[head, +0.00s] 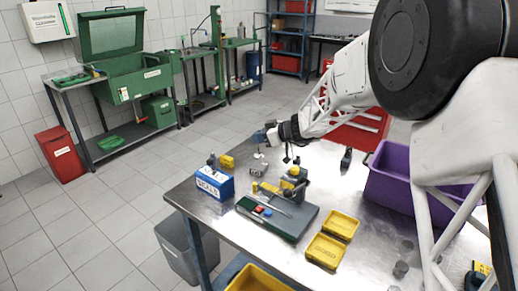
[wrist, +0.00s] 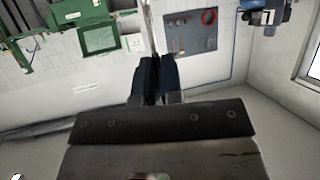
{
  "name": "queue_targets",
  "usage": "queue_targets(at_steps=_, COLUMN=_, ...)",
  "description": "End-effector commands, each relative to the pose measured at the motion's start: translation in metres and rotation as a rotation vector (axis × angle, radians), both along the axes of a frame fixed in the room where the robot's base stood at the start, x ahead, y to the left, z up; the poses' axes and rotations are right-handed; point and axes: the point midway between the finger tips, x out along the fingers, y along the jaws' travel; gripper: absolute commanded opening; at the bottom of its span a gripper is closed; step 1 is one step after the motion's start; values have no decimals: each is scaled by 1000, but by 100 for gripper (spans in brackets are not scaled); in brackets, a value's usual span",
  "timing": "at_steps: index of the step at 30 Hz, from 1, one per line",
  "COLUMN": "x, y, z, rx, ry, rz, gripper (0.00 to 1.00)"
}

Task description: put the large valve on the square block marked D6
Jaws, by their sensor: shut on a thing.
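My gripper (head: 268,137) is over the far left part of the steel table in the head view. In the wrist view its two dark fingers (wrist: 153,82) are closed together on a thin, pale stem (wrist: 150,28), which looks like part of a valve; its head is not clear. Small silvery parts (head: 257,168) show below the gripper in the head view; I cannot tell whether they touch the held thing. No D6 mark is readable, so I cannot tell which block bears it.
A blue labelled box (head: 214,183) stands at the table's left edge. A dark green-grey tray (head: 283,222) holds small coloured pieces, beside a grey fixture (head: 295,186). An open yellow case (head: 326,251) and a purple crate (head: 388,190) stand to the right. Bare steel lies between them.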

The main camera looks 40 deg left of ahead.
Motion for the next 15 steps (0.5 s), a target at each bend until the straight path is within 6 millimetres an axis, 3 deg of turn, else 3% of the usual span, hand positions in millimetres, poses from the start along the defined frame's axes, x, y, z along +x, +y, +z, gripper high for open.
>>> queue_targets(at_steps=15, x=0, y=0, z=-11, rx=0, ry=1, rz=0, gripper=0)
